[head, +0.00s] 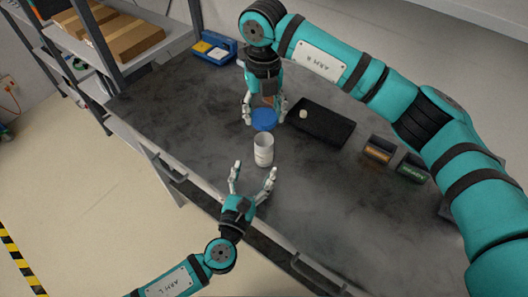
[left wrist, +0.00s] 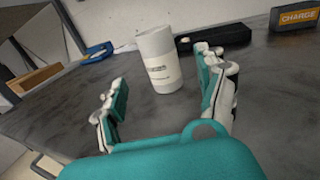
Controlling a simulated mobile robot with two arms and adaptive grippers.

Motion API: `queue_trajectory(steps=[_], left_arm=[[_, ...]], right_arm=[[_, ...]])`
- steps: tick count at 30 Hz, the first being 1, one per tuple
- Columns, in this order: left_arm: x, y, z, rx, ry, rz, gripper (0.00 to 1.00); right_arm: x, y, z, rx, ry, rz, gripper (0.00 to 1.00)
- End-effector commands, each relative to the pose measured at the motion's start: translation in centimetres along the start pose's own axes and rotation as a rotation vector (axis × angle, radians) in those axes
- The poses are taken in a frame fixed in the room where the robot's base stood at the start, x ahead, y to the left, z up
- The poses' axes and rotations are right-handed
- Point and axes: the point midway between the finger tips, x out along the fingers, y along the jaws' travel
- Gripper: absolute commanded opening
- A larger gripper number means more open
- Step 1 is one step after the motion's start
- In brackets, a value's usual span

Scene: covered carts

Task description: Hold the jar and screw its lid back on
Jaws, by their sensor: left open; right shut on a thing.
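The white jar (head: 263,155) stands upright on the dark table, its open top facing up. It also shows in the left wrist view (left wrist: 159,65), with a label on its side. My right gripper (head: 263,116) is shut on the round blue lid (head: 264,122), which appears just beyond the jar and apart from it. The lid's height above the table is hard to tell. My left gripper (head: 253,177) is open on the near side of the jar, its fingers spread toward it. In the left wrist view (left wrist: 164,100) the jar stands beyond and between the fingers, untouched.
A black tray (head: 337,133) with a small pale round thing (head: 303,115) lies right of the jar. An orange-labelled box (head: 378,150) and a green-labelled box (head: 414,168) stand farther right. A blue bin (head: 215,47) is at the back left. The table left of the jar is clear.

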Motion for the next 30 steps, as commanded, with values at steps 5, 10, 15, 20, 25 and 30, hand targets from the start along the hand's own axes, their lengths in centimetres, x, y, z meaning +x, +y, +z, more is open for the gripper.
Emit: queue_trajectory(steps=[5,10,15,20,25,30], left_arm=[[3.7,0.0,0.1,0.0,-0.002,0.001,0.73],[6.4,-0.1,0.1,-0.001,-0.001,-0.001,0.73],[7.8,0.0,0.0,-0.001,0.0,0.0,0.73],[8.3,0.0,0.0,-0.002,0.0,0.0,0.73],[8.2,0.0,0.0,-0.002,0.0,0.0,0.73],[8.2,0.0,0.0,-0.001,0.0,0.0,0.57]], right_arm=[[0.0,0.0,0.0,0.0,0.0,0.0,0.43],[0.0,0.0,0.0,0.0,0.0,0.0,0.43],[0.0,0.0,0.0,0.0,0.0,0.0,0.43],[0.0,0.0,0.0,0.0,0.0,0.0,0.43],[0.0,0.0,0.0,0.0,0.0,0.0,0.43],[0.0,0.0,0.0,0.0,0.0,0.0,0.43]])
